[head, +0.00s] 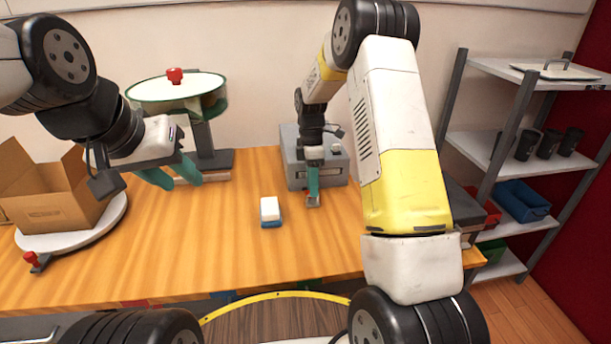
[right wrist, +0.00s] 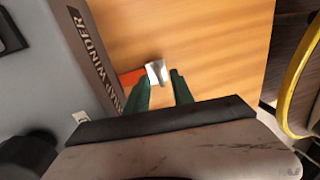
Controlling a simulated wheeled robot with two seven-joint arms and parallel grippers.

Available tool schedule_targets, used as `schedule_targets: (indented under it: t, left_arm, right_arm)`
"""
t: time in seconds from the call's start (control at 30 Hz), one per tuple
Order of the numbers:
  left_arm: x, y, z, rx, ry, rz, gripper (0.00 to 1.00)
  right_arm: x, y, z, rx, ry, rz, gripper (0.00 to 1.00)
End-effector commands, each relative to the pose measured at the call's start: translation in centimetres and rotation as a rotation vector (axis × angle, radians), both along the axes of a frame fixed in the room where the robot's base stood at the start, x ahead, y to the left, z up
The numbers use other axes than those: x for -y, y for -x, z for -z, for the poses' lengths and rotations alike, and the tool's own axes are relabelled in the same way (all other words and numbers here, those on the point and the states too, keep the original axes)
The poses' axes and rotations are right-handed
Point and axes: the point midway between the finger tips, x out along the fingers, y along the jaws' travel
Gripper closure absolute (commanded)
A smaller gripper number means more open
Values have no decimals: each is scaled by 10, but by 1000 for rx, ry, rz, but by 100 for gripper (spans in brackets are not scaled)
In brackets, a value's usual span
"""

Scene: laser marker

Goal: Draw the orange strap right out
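A grey box lettered as a winder (head: 292,165) stands at the back of the wooden table; its lettering also shows in the right wrist view (right wrist: 92,50). A short piece of orange strap (right wrist: 131,77) shows beside the box, partly hidden by a finger. A silver metal end piece (right wrist: 156,72) is at its end; it also shows in the head view (head: 313,201). My right gripper (right wrist: 160,80) points down at the metal piece, its green fingers apart on either side of it. I see no firm grip. My left gripper (head: 172,178) is open and empty at the left.
A white and blue block (head: 270,211) lies on the table left of my right gripper. A cardboard box (head: 55,190) sits on a round white turntable (head: 70,236). A green-rimmed round stand (head: 178,88) is behind. The table front is clear. A shelf rack (head: 497,148) stands right.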

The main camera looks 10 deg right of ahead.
Motion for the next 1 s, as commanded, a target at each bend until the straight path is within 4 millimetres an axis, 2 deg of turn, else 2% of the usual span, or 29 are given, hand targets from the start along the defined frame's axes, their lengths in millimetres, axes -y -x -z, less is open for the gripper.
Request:
schedule_targets:
  t: [0.3, 0.33, 0.47, 0.5, 1.0]
  left_arm:
    - [0, 0, 0, 0, 0, 0, 64]
    - [0, 0, 0, 0, 0, 0, 64]
    - [0, 0, 0, 0, 0, 0, 64]
    - [0, 0, 0, 0, 0, 0, 64]
    - [0, 0, 0, 0, 0, 0, 64]
  right_arm:
    - [0, 1, 5, 0, 0, 0, 71]
    - [0, 1, 5, 0, 0, 0, 73]
    - [0, 1, 4, 0, 0, 0, 99]
    - [0, 1, 4, 0, -1, 0, 100]
    - [0, 1, 4, 0, -1, 0, 100]
